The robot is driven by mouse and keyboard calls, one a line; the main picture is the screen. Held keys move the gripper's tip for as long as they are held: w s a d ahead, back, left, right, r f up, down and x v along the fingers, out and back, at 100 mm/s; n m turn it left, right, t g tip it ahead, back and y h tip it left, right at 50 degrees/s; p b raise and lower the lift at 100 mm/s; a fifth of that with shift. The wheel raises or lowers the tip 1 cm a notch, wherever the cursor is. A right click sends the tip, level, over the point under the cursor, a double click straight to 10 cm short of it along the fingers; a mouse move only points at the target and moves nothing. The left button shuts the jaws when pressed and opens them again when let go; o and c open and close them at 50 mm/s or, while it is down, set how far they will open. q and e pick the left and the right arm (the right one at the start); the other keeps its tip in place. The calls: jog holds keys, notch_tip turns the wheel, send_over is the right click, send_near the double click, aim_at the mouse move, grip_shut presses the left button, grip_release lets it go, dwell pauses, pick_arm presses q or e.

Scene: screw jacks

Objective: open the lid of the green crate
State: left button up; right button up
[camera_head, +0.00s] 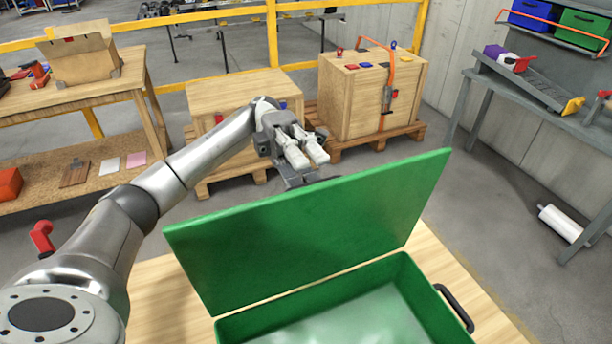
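The green crate (432,305) stands on a light wooden table at the bottom of the view. Its green lid (310,235) is raised, standing steeply tilted above the crate opening along the far-left side. Part of the pale inside shows. My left gripper (306,157) is at the far side of the lid, just beyond the middle of its top edge. Two pale finger parts show side by side; the lower end is partly hidden by the lid, so I cannot tell its opening or whether it touches the lid. My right gripper is not in view.
A black handle (455,308) is on the crate's right side. Two wooden boxes (362,100) stand on pallets behind the lid. A wooden workbench (85,95) is at left, a grey bench (540,100) at right. Bare wooden table (165,300) shows left of the crate.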

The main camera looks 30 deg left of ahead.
pick_arm(q)
notch_tip(320, 180, up, 8)
jog(key=shift+r, duration=0.25)
dwell(0.4)
